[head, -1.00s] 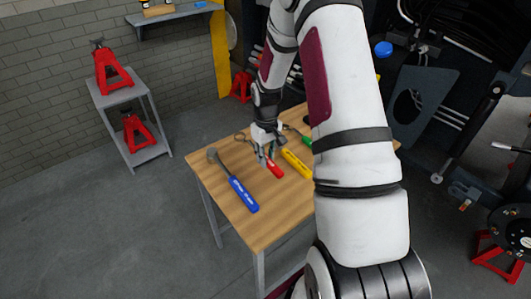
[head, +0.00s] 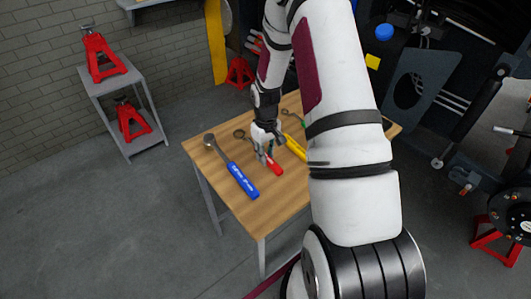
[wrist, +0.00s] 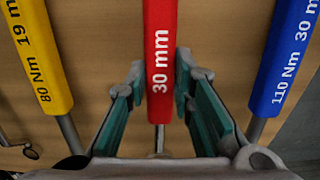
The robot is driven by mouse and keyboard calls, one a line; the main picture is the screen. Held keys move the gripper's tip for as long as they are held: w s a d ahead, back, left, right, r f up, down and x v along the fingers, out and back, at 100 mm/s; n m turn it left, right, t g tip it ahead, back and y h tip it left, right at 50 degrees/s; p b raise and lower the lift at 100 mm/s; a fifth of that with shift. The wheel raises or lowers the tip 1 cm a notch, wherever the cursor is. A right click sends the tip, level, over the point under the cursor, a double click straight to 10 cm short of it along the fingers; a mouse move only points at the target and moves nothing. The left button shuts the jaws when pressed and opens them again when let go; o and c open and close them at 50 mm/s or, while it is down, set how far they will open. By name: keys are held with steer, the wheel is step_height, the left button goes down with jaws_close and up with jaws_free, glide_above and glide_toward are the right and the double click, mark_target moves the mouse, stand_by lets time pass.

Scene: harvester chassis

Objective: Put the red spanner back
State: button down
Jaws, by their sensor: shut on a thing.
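The red spanner (head: 273,166) has a red handle marked "30 mm" in the wrist view (wrist: 160,50). My gripper (head: 265,156) is shut on it, with its teal-padded fingers (wrist: 160,85) on both sides of the spanner. The handle points toward the table's near side.
A blue spanner (head: 243,182) lies to the left on the table and a yellow one (head: 295,147) to the right. Part of a green-handled tool (head: 303,123) shows farther back. My arm hides the table's right part. A grey shelf stand (head: 110,80) holds red jack stands.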

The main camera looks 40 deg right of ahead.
steer(key=c, duration=1.3)
jaws_free()
steer(key=shift+r, duration=0.15)
step_height(320, 180, up, 12)
steer(key=shift+f, duration=0.1)
